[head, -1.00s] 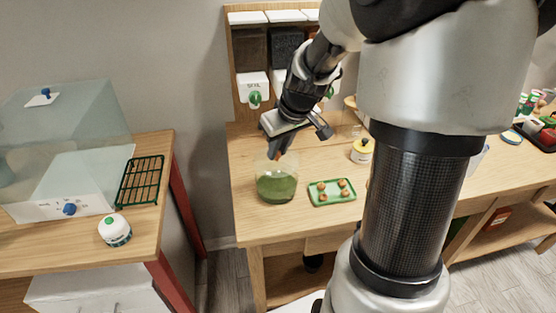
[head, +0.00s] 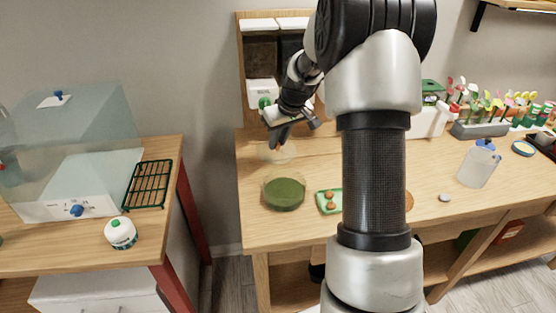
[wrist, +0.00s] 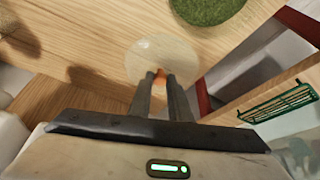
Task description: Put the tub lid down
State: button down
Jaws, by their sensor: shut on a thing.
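My gripper (head: 277,143) is shut on the orange knob of the tub lid (head: 268,154), a clear round disc. In the wrist view the fingertips (wrist: 160,78) pinch the knob, and the lid (wrist: 160,52) spreads out beyond them. The lid is over bare wood just behind the tub; I cannot tell whether it touches the table. The clear tub (head: 284,193), with green stuff inside, stands uncovered on the wooden table (head: 262,225). Its green contents (wrist: 207,8) show at the top edge of the wrist view.
A green tray (head: 322,208) with brown balls stands right of the tub, partly hidden by my arm. Dispensers (head: 262,92) stand at the back. A side table at left holds a black-green rack (head: 147,186) and a white jar (head: 121,233). A gap separates the tables.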

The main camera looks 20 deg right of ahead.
aim_at(279, 152)
jog(key=shift+f, duration=2.75)
jog(key=shift+b, duration=0.3)
jog(key=shift+f+b, duration=0.3)
jog(key=shift+f, duration=0.05)
jog(key=c, duration=1.6)
grip_release()
jog(key=shift+r, duration=0.1)
jog(key=shift+c, duration=0.2)
jog(key=shift+r+p, duration=0.35)
jog(key=shift+p, duration=0.1)
jog(key=v, duration=1.1)
jog(key=shift+s+r+p, duration=0.2)
jog(key=shift+r+p, duration=0.15)
jog(key=shift+p, duration=0.05)
